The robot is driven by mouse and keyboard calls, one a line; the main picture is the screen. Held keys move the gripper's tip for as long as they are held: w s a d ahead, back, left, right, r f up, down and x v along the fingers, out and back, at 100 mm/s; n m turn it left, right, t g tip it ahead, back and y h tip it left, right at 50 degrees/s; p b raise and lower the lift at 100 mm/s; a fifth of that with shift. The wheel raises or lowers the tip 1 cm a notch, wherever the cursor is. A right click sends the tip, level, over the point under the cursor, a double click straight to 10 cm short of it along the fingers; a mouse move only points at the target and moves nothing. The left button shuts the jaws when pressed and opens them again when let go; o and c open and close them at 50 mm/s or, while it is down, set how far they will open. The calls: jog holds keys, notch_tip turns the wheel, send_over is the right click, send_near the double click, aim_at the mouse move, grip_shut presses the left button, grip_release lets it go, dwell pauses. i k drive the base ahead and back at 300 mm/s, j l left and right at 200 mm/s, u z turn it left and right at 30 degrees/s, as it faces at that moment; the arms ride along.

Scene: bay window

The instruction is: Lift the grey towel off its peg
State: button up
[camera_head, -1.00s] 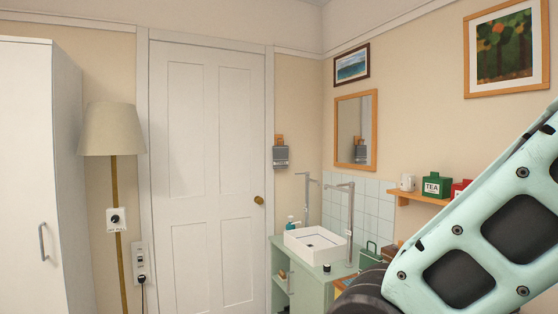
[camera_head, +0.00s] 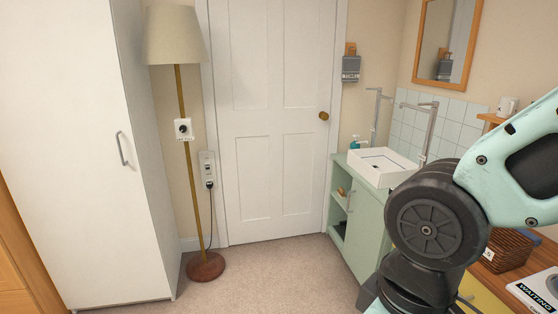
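A small grey item, which looks like the grey towel (camera_head: 350,69), hangs on the wall between the door and the mirror, above the sink cabinet. A wooden peg mount (camera_head: 351,48) shows directly above it. A pale marked band crosses the towel, too small to read. How it is fixed to the peg cannot be made out. My arm fills the right side of the view, but my gripper is outside the frame. Nothing of my arm is near the towel in the picture.
A green cabinet (camera_head: 366,220) with a white sink (camera_head: 382,169), tall taps and a soap bottle (camera_head: 355,143) stands below the towel. A floor lamp (camera_head: 188,150) and white wardrobe (camera_head: 75,150) are left of the closed door (camera_head: 270,120). Carpet (camera_head: 270,272) before the door is clear.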

aim_at(351, 65)
jog(key=i+u, duration=0.15)
jog(key=i, duration=1.75)
jog(key=i+j+z, duration=0.15)
jog(key=i+z, duration=0.2)
jog(key=i, duration=0.25)
jog(key=i+j+z, duration=0.35)
jog(key=i, duration=0.25)
jog(key=i+j+z, duration=0.35)
jog(key=i, duration=0.2)
